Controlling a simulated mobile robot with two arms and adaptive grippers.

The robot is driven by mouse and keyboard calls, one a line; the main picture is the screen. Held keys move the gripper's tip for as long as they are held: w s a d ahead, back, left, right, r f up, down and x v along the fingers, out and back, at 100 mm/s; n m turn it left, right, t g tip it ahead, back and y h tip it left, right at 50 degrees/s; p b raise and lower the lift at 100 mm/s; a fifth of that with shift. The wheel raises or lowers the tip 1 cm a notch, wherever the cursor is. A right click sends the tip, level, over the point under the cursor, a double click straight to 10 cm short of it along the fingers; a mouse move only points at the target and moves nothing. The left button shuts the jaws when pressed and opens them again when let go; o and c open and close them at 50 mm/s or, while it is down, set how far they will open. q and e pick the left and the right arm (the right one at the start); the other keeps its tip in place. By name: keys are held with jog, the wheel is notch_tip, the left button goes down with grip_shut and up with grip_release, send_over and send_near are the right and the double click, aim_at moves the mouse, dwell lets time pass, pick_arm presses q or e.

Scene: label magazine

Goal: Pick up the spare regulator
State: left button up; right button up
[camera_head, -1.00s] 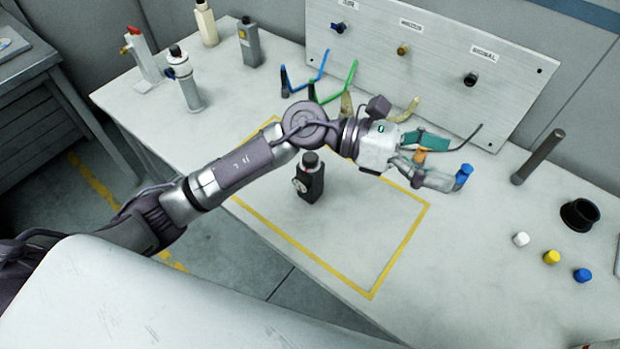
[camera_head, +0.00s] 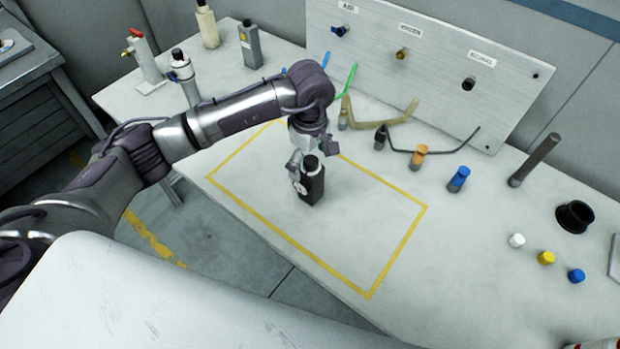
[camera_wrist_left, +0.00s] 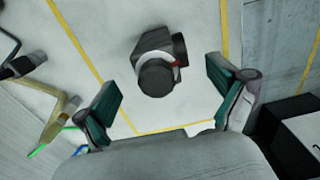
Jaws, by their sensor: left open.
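A black block-shaped device with a black knob on top and a round pale gauge on its side, which looks like the spare regulator (camera_head: 313,187), stands upright inside the yellow-outlined area. My left gripper (camera_head: 312,156) points down just above and behind it, partly overlapping its top in the head view. In the left wrist view the regulator (camera_wrist_left: 156,78) lies between the two teal-padded fingers of the left gripper (camera_wrist_left: 163,85). The fingers are wide apart, with visible gaps on both sides, and hold nothing. My right gripper is not in view.
An orange fitting (camera_head: 419,157) and a blue fitting (camera_head: 458,179) stand to the right. Several bottles and devices, including a grey one (camera_head: 250,45), stand back left. The marked area (camera_head: 375,215) is clear right of the regulator.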

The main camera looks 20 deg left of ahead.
aim_at(309, 184)
pick_arm(q)
jog(key=shift+f, duration=0.6)
jog(key=shift+s+f+p, duration=0.1)
jog(key=shift+f+p, duration=0.25)
jog(key=shift+p, duration=0.15)
notch_tip(309, 184, down, 4)
jog(key=shift+s+r+p, duration=0.1)
jog(key=shift+r+p, duration=0.1)
jog(key=shift+p, duration=0.6)
jog(key=shift+f, duration=0.4)
jog(key=shift+c, duration=0.2)
jog(key=shift+r, duration=0.1)
jog(key=c, duration=1.7)
